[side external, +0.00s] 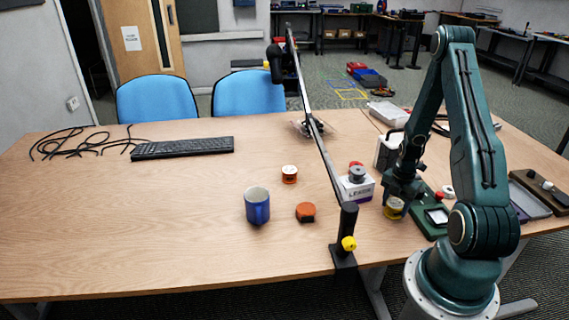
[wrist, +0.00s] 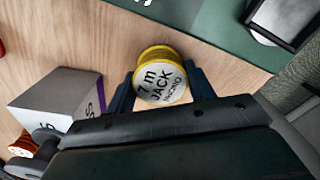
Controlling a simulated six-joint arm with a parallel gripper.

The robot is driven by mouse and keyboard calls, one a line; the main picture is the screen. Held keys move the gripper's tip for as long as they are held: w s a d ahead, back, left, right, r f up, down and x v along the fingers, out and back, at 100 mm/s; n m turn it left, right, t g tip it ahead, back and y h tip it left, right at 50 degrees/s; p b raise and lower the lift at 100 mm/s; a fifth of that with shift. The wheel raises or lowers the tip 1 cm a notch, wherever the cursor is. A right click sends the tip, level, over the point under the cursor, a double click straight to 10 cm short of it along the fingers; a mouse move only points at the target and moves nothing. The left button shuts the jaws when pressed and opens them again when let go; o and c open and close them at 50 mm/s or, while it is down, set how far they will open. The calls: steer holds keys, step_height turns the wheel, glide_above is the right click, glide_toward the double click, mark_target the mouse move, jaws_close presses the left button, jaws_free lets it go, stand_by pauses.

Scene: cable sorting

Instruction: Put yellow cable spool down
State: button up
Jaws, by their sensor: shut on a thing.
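The yellow cable spool (wrist: 160,76) is between my gripper's two fingers in the wrist view. Its white face reads "7 m JACK" and faces the camera. My gripper (wrist: 161,90) is shut on it, one finger on each side. In the side view the spool (side external: 394,208) shows below my gripper (side external: 400,196), low over the right part of the table, left of the green board. I cannot tell whether it touches the tabletop.
A white box (side external: 357,188) with a grey spool on top stands left of my gripper. The green board (side external: 430,216) lies close on the right. A black stand (side external: 343,245) rises at the front edge.

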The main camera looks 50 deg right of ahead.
mark_target(395, 203)
steer(key=shift+f, duration=0.1)
steer(key=o, duration=1)
steer(key=shift+r, duration=6.15)
